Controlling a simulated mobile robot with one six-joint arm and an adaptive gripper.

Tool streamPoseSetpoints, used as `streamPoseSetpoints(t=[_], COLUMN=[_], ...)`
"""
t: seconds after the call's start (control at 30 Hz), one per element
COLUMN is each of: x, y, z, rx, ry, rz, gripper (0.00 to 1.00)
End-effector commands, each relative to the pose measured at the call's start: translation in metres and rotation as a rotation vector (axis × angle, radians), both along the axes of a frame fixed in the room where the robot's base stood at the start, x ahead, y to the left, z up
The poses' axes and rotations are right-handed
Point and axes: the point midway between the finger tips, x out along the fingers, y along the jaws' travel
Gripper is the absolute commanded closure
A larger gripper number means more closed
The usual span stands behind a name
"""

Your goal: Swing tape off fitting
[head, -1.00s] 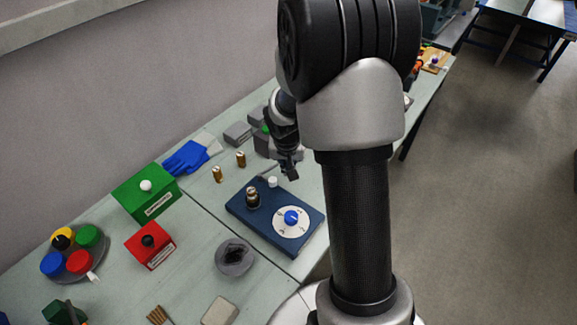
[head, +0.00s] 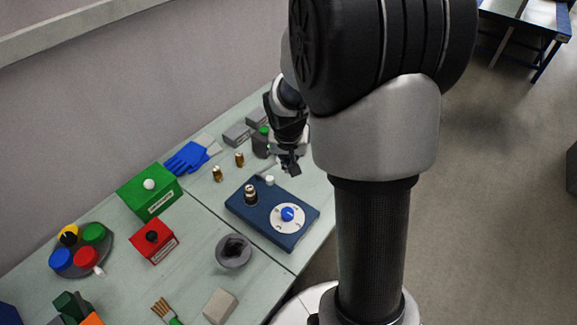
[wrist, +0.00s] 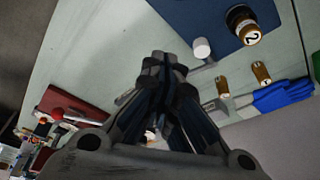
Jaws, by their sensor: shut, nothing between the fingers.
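A dark blue base plate (head: 270,226) lies on the bench. On it stand a brass-and-dark fitting (head: 250,194), a small white cylinder (head: 269,180) and a blue knob (head: 288,214) on a white dial. In the wrist view the fitting (wrist: 243,25) has a label with a 2, and the white cylinder (wrist: 201,49) is near the plate's edge. I cannot make out the tape for certain. My gripper (head: 293,171) is shut and empty, beyond and to the right of the white cylinder, apart from the fitting. Its closed fingers (wrist: 167,65) fill the middle of the wrist view.
Two small brass fittings (head: 217,174) stand left of the plate, with a blue glove (head: 187,157) behind them. Green (head: 150,194) and red (head: 151,243) boxes and a grey bowl (head: 233,262) stand nearer. Grey blocks (head: 237,135) are behind my gripper.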

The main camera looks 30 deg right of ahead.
Motion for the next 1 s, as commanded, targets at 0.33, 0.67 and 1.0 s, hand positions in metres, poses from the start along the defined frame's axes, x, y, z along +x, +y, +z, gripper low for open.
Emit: streamPoseSetpoints(t=[0.33, 0.67, 1.0], x=[-0.009, -0.009, -0.017], y=[0.003, 0.003, 0.018], z=[0.028, 0.027, 0.051], rx=[0.0, 0.001, -0.008], ry=[0.0, 0.001, -0.01], rz=[0.0, 0.0, 0.044], gripper=[1.0, 1.0, 1.0])
